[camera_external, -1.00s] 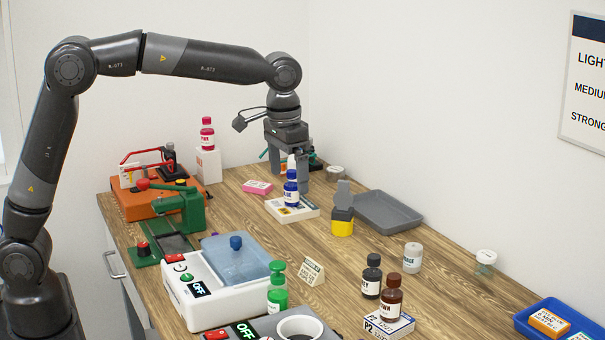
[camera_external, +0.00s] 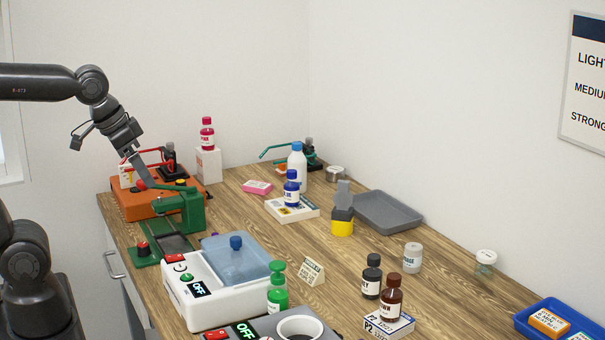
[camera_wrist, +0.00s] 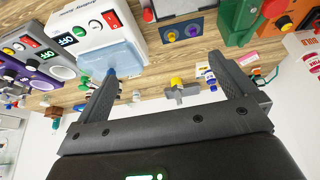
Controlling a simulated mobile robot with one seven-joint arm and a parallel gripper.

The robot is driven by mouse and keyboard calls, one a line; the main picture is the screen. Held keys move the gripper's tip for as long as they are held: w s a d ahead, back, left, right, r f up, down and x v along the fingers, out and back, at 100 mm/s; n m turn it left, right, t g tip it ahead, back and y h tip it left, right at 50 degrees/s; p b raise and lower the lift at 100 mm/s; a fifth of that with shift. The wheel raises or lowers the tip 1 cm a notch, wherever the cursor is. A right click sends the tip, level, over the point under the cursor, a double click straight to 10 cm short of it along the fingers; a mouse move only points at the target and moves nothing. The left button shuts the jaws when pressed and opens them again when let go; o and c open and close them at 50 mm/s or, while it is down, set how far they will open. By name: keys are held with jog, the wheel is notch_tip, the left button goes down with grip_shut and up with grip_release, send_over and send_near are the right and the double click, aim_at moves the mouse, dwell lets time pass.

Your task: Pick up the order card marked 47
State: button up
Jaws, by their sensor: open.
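I cannot read the number 47 on anything in view. A small white tent card (camera_external: 312,271) with dark print too small to read stands on the wooden bench, right of the white bath machine (camera_external: 205,291). My gripper (camera_external: 147,182) is at the left back of the bench, close to the orange device (camera_external: 150,204) and the green press (camera_external: 192,212), well away from the tent card. In the wrist view my gripper (camera_wrist: 163,66) has its two fingers wide apart, with nothing held between them.
A green pump bottle (camera_external: 277,297) stands just left of the tent card. Dark bottle (camera_external: 371,284) and brown bottle (camera_external: 391,306) stand to its right. A grey tray (camera_external: 388,212) and blue tray (camera_external: 530,322) lie along the right side. Bare wood surrounds the card's back and right.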

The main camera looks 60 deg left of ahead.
jog(key=shift+t, duration=0.3)
jog(key=s+f, duration=0.2)
jog(key=s, duration=0.1)
jog(key=s+a+f, duration=0.1)
jog(key=shift+s, duration=0.25)
jog(key=c, duration=0.4)
jog(key=shift+c, duration=0.2)
jog(key=shift+w, duration=0.1)
